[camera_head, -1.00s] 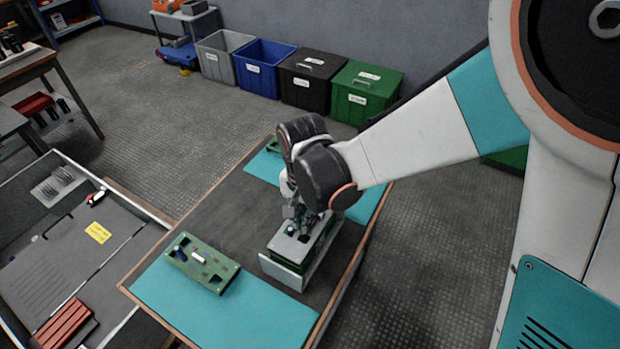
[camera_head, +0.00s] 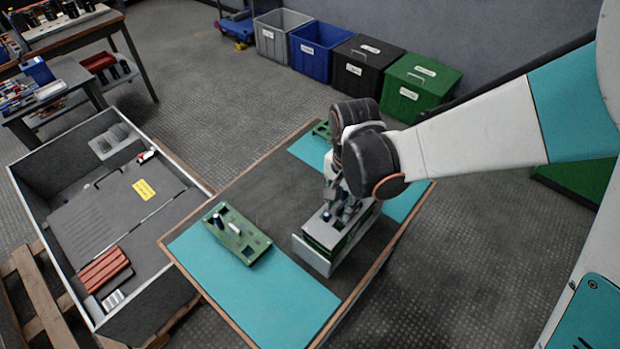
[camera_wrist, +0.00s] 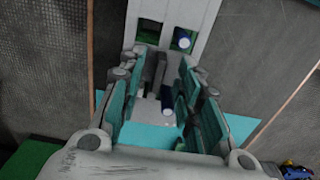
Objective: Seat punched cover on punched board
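The punched cover (camera_head: 318,228) is a light grey plate with openings, lying over a green punched board (camera_head: 353,244) at the right of the table. A blue-topped part shows at one opening of the cover. In the wrist view the cover (camera_wrist: 198,18) runs away from the fingers, with green in one opening and the blue top in another. My gripper (camera_wrist: 158,72) is above the cover, with a gap between its teal-padded fingers and a dark upright piece between them. The head view hides the fingertips. I cannot tell whether the cover lies flush.
Another green board (camera_head: 246,248) with small parts lies on the near teal mat (camera_head: 215,270). A grey bin (camera_head: 60,225) with red blocks stands left of the table. A second teal mat (camera_head: 403,203) is partly behind my arm.

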